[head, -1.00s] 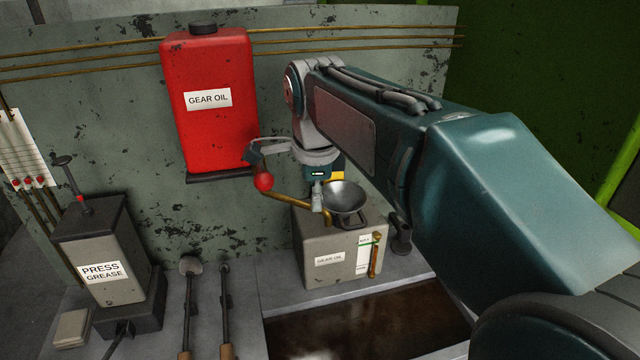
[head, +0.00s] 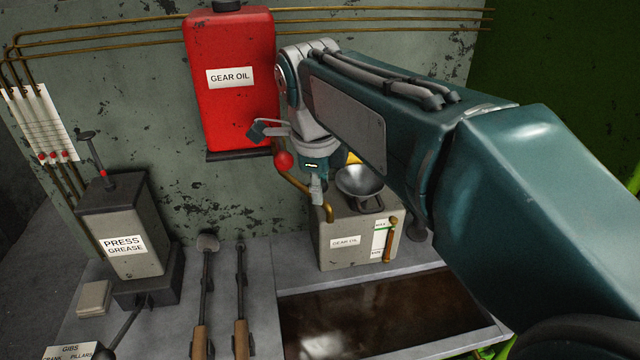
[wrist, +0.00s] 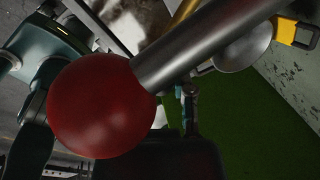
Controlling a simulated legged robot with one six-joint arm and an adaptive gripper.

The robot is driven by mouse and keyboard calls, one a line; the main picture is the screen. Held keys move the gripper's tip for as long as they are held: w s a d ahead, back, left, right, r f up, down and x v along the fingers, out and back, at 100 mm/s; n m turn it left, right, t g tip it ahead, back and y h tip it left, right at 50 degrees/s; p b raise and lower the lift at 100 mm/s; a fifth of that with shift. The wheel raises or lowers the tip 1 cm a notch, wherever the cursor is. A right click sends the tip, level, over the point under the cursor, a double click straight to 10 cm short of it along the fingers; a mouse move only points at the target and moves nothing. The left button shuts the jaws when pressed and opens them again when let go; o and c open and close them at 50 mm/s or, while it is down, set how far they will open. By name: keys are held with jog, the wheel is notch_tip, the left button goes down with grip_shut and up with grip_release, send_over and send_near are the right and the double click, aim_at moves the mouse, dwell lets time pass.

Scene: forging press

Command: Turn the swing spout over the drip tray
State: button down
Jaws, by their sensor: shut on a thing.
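The brass swing spout (head: 292,181) runs from below the red can to a downturned end near the left side of the funnel. A red ball knob (head: 284,160) shows beside it. In the wrist view the red ball (wrist: 102,106) is large and close, with a grey rod (wrist: 205,42) running from it to the upper right. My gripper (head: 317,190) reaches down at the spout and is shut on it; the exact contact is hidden. The drip tray (head: 480,335) appears to be the wide pan with dark brown oil in front of the tank.
A steel funnel (head: 361,180) sits on the grey gear oil tank (head: 345,241). The red gear oil can (head: 230,105) is on the wall. A press grease box (head: 122,245) and two wood-handled tools (head: 207,290) are to the left. Space above the pan is clear.

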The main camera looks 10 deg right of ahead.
jog(key=shift+c, duration=2.3)
grip_release()
notch_tip(320, 180, up, 12)
jog(key=s+a, duration=0.1)
jog(key=s, duration=0.1)
jog(key=shift+f, duration=0.15)
jog(key=shift+a, duration=0.1)
